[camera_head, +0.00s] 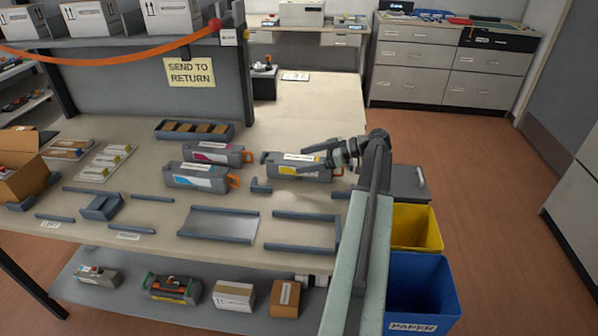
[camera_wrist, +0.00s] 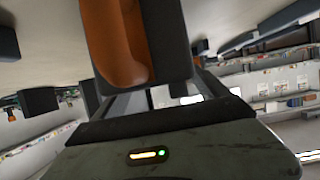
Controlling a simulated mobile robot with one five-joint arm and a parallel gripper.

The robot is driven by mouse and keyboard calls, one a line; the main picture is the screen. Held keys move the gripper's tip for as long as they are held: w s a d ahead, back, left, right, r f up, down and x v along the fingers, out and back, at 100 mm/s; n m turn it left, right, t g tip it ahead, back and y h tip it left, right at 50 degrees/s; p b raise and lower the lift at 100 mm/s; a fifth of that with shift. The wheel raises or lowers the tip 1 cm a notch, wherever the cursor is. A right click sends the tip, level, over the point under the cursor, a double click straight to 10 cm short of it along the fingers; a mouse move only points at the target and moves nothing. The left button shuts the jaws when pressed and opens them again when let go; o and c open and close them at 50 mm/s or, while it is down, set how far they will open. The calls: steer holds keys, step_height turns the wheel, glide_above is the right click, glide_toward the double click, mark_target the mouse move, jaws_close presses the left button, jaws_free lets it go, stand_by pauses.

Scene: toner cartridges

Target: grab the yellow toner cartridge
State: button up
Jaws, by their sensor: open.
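The yellow toner cartridge (camera_head: 288,171), a grey block with a yellow-marked label, lies on the table to the right of the other two cartridges. My gripper (camera_head: 318,163) is at its right end, over and partly in front of it. In the wrist view an orange handle (camera_wrist: 108,40) on a dark body fills the top middle, close in front of the gripper. The gripper is open. Whether its fingers are around the handle or only near it, I cannot tell.
A magenta-marked cartridge (camera_head: 214,153) and a cyan-marked cartridge (camera_head: 196,178) lie to the left. A small dark bracket (camera_head: 261,187) stands by the yellow one's left end. Low rails and a flat tray (camera_head: 218,224) lie in front. Yellow (camera_head: 417,228) and blue (camera_head: 424,288) bins stand at the right.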

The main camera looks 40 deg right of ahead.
jaws_close()
steer(key=shift+r, duration=0.1)
